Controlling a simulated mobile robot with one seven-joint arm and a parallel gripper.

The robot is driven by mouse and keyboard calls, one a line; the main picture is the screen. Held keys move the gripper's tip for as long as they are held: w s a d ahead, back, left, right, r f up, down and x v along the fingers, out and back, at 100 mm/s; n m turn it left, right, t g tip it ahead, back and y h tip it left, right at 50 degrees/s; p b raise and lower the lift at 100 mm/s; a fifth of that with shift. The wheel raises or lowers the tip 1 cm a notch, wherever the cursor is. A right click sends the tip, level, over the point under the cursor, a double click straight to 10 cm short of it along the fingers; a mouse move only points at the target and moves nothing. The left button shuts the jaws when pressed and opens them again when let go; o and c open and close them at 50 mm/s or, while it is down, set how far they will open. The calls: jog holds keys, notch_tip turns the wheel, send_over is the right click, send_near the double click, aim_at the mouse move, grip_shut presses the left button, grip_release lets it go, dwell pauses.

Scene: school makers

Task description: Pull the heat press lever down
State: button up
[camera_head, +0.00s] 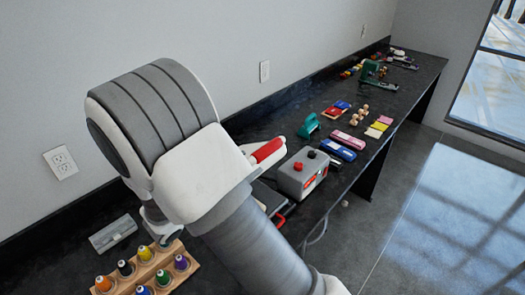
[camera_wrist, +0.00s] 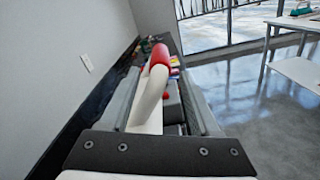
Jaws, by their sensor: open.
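The heat press lever, a white bar with a red grip (camera_head: 268,150), sticks out from behind my arm in the head view. In the wrist view the lever (camera_wrist: 154,88) rises between the two fingers of my gripper (camera_wrist: 158,75), its red end beyond the fingertips. The gripper is open, with one finger on each side of the lever; I cannot tell whether either touches it. My arm hides the gripper and part of the press in the head view.
A wooden rack (camera_head: 160,272) with several coloured spools and a grey case (camera_head: 113,233) lie at the near left.

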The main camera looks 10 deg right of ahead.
aim_at(262, 154)
jog(key=x, duration=0.6)
jog(key=shift+w+d+p, duration=0.2)
jog(key=shift+d+p, duration=0.1)
jog(key=shift+p, duration=0.1)
grip_shut()
dwell(1.0)
